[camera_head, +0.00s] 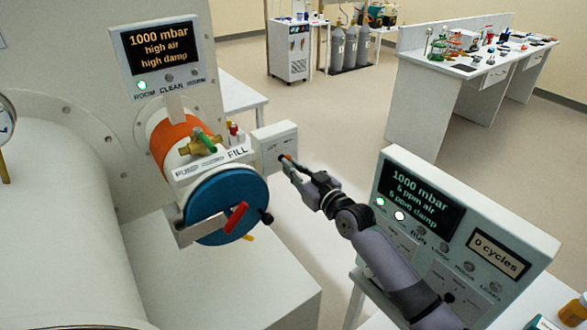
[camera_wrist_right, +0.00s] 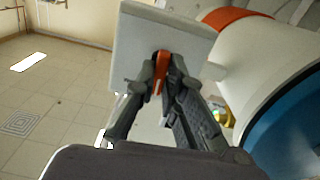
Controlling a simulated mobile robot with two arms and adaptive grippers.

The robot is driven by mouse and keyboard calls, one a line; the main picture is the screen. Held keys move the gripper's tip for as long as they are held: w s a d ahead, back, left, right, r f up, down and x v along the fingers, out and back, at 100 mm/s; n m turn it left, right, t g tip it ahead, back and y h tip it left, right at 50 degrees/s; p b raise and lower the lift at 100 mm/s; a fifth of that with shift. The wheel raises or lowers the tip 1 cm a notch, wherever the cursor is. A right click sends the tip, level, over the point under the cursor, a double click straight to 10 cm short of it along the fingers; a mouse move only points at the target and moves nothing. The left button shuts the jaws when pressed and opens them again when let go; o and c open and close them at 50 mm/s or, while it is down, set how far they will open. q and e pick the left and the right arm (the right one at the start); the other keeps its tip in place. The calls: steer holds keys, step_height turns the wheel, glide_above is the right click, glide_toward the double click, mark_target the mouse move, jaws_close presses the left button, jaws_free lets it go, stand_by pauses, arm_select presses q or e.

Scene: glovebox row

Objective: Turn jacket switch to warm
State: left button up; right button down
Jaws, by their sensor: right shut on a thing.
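The jacket switch is a small orange lever (camera_head: 286,157) on the front of a white box (camera_head: 283,136) beside the small chamber with the orange jacket (camera_head: 172,140). In the right wrist view the orange lever (camera_wrist_right: 161,70) sits between my fingertips, and the white box (camera_wrist_right: 140,45) is just beyond. My right gripper (camera_head: 290,164) is shut on the lever; it also shows in the wrist view (camera_wrist_right: 162,84). The fingers hide part of the lever and any position marks near it. The sign above (camera_head: 160,50) has its ROOM lamp lit green. My left gripper is not in view.
The blue chamber door (camera_head: 215,212) with a red handle (camera_head: 236,217) is left of my right gripper. A control panel (camera_head: 455,222) stands to the right, close to my right arm. Benches (camera_head: 425,100) stand farther back, with open floor between.

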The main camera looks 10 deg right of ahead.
steer(key=shift+m, duration=0.4)
steer(key=c, duration=1.7)
jaws_free()
steer(key=shift+s, duration=0.1)
steer(key=v, duration=1.2)
steer(key=shift+f, duration=0.1)
